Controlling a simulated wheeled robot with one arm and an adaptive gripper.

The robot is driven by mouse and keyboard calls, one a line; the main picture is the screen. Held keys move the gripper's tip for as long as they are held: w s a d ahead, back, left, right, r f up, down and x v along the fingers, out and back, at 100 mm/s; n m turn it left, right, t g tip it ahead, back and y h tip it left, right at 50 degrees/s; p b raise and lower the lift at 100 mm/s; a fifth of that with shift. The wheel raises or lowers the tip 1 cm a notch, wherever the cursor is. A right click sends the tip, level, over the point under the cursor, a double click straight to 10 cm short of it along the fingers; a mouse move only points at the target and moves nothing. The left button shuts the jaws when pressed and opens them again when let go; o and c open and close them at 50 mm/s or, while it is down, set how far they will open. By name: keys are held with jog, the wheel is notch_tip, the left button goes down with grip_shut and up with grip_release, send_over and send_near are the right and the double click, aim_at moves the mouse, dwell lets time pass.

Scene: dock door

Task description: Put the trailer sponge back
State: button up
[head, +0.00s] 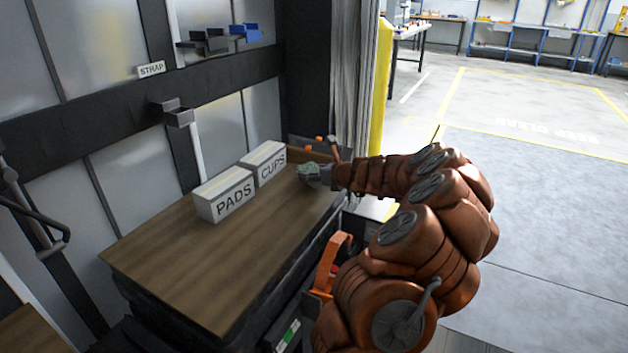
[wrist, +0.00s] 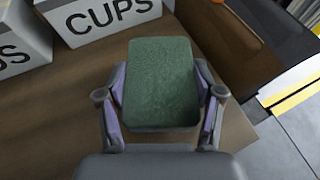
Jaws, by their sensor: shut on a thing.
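The green sponge (wrist: 160,82) is a flat rectangular block held between the two fingers of my gripper (wrist: 161,100) in the wrist view. The fingers press on its left and right sides. In the head view my gripper (head: 316,174) is over the far right end of the wooden bench top, right of the CUPS box, with a bit of the sponge (head: 307,169) showing. The gripper hides part of the sponge there. Whether the sponge touches the wood I cannot tell.
The PADS box (head: 224,194) and CUPS box (head: 264,163) stand side by side on the wooden bench top (head: 190,258). Orange items (head: 318,139) lie behind the gripper. A STRAP label (head: 151,69) and blue bin (head: 246,32) are on the wall. The bench's front left is clear.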

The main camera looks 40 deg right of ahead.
jog(key=shift+f, duration=0.9)
jog(key=shift+r, duration=0.1)
jog(key=o, duration=0.7)
jog(key=shift+s, duration=0.1)
jog(key=p+v, duration=0.1)
jog(key=v, duration=1)
jog(key=shift+s+p, duration=0.4)
